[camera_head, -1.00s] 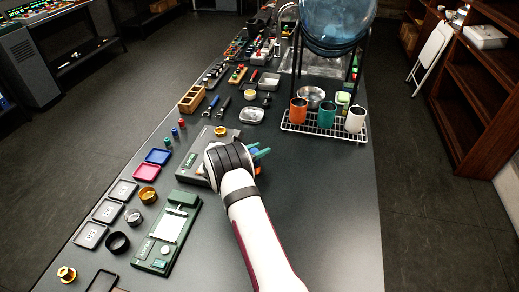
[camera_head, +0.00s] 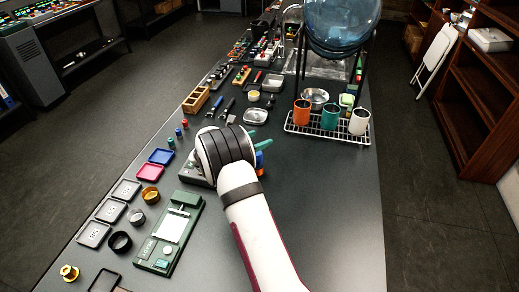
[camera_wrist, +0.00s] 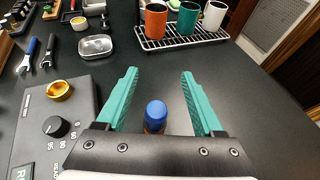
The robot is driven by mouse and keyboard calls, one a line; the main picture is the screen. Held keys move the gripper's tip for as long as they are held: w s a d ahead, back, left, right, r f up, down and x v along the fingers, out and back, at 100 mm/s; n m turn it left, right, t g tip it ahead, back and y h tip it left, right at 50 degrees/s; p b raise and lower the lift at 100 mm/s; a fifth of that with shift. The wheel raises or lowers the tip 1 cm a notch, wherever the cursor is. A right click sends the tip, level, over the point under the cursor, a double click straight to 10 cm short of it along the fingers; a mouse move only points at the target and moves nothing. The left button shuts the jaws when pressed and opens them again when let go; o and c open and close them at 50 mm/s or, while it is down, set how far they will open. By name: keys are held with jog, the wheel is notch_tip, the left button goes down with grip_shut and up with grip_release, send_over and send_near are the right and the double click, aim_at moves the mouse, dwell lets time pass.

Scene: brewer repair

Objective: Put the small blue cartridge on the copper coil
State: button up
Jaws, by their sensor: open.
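My gripper (camera_wrist: 157,85) has teal fingers and is open, spread to either side of a blue round-topped piece, apparently the small blue cartridge (camera_wrist: 156,109). The fingers do not touch its top. A dark orange-brown part, possibly the copper coil (camera_wrist: 154,126), shows just under the blue; my gripper's body hides the rest. In the head view the blue piece (camera_head: 260,158) and orange part (camera_head: 260,171) peek out right of my wrist, blue above orange. I cannot tell exactly how they join. My gripper (camera_head: 257,140) is mostly hidden there.
A grey device with a gold ring (camera_wrist: 59,90) and black dial (camera_wrist: 55,126) lies close left. A wire rack (camera_head: 316,133) with several cups stands beyond. Small red, blue and green cylinders stand left of the arm. The bench right of my gripper is clear.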

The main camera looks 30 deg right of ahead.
jog(key=shift+r, duration=0.6)
jog(key=s+a+r+m+g+y, duration=0.2)
jog(key=s+a+r+m, duration=0.15)
jog(key=s+m, duration=0.4)
jog(key=s+a+r+m+g+y, duration=0.1)
jog(key=s+a+r+m+g, duration=0.3)
jog(key=s, duration=0.6)
jog(key=s+a+m+y, duration=0.5)
jog(key=s+a+m, duration=0.3)
jog(key=s, duration=0.4)
jog(key=s+a+m+y, duration=0.6)
jog(key=s+a+m, duration=0.2)
jog(key=s+a, duration=0.3)
jog(key=shift+s+a+r+t, duration=0.2)
jog(key=shift+s+r+t, duration=0.1)
jog(key=shift+s, duration=0.3)
jog(key=shift+m, duration=0.25)
